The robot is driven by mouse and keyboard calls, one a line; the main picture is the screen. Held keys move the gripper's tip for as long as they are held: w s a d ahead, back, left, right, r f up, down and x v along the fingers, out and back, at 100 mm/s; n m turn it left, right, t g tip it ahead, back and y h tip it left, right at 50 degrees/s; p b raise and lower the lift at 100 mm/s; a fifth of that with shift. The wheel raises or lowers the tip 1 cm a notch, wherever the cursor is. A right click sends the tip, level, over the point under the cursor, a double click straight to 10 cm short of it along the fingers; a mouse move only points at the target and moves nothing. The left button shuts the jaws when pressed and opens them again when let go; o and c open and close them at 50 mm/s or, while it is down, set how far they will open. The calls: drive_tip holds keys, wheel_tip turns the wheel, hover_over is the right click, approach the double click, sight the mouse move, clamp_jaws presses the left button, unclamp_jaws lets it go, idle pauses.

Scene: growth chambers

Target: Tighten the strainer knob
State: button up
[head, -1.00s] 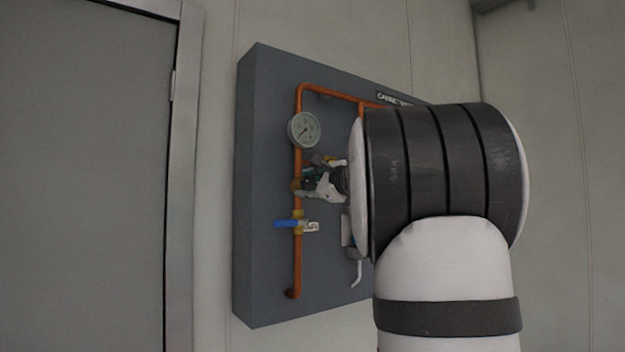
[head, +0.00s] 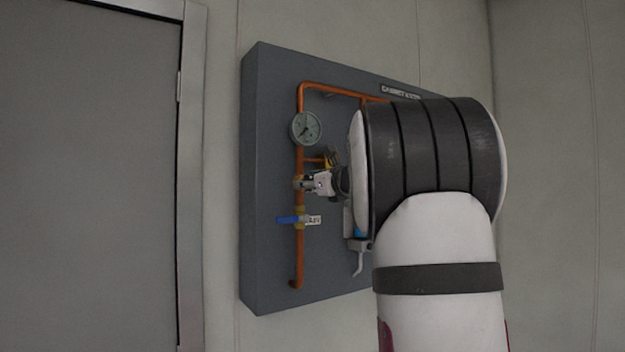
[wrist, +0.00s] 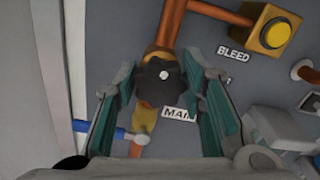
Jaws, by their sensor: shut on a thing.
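The strainer knob (wrist: 158,82) is dark and lobed with a pale centre, on the orange pipe in the wrist view. My gripper (wrist: 160,95) has one teal finger on each side of it and is shut on it. The knob is hidden behind the fingers there.
A yellow-capped bleed fitting (wrist: 276,34) is at upper right in the wrist view. The grey panel (head: 272,260) hangs beside a door (head: 85,180).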

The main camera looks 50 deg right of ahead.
drive_tip(key=shift+f+m, duration=0.15)
drive_tip(key=shift+m, duration=0.15)
drive_tip(key=o, duration=1.2)
drive_tip(key=v, duration=1.2)
